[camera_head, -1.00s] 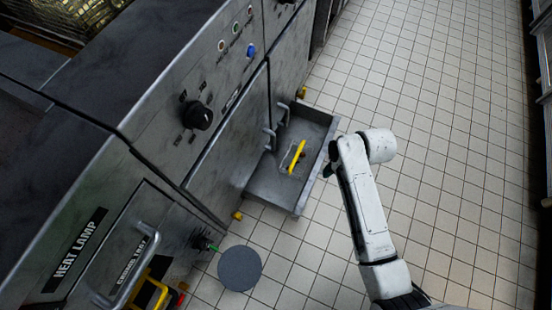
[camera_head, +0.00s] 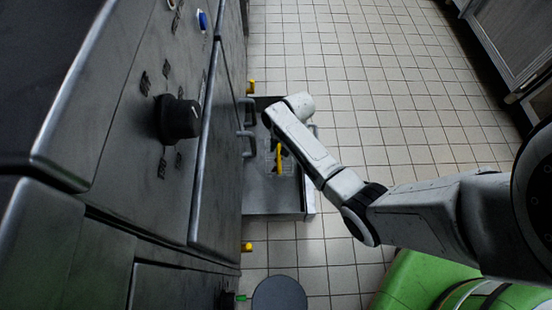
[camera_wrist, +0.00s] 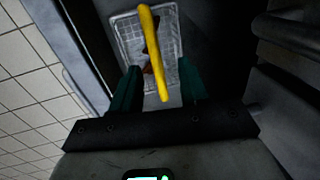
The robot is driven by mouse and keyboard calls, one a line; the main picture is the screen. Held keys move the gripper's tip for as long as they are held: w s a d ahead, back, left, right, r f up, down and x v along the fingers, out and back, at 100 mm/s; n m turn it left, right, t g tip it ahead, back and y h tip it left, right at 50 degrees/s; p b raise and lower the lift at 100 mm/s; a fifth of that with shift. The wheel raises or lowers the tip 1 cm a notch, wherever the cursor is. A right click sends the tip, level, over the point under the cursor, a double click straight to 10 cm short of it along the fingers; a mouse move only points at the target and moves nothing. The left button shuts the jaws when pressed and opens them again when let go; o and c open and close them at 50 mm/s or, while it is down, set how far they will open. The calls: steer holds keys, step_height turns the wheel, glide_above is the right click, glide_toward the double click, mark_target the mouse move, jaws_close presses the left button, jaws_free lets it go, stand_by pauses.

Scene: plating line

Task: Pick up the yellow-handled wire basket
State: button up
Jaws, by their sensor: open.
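The wire basket (camera_wrist: 127,43) lies in a pulled-out metal drawer, and its yellow handle (camera_wrist: 150,50) runs across its top. In the head view the yellow handle (camera_head: 279,157) shows partly behind my arm. In the wrist view my gripper (camera_wrist: 158,80) is open, with its two dark green fingers either side of the lower part of the handle. I cannot tell whether the fingers are level with the handle or above it. Something dark red lies in the basket under the handle. In the head view my gripper is hidden by my arm.
The open drawer (camera_head: 275,203) juts from the grey cabinet front on the left. A black knob (camera_head: 178,118) sticks out of that front. A round grey disc (camera_head: 280,294) is near the bottom, by the cabinet. Tiled floor (camera_head: 390,110) is clear to the right.

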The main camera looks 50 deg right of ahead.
mark_target(279, 155)
steer(key=shift+w+a+f+b, duration=0.1)
steer(key=shift+f+b, duration=0.15)
steer(key=shift+f, duration=0.35)
steer(key=shift+w+a+f+b, duration=0.1)
steer(key=shift+f+b, duration=0.1)
steer(key=shift+f, duration=0.4)
step_height(279, 155, down, 4)
steer(key=b, duration=0.3)
steer(key=shift+f+b, duration=0.2)
steer(key=shift+b, duration=0.15)
steer(key=shift+w+f, duration=0.1)
steer(key=shift+f, duration=0.3)
jaws_close()
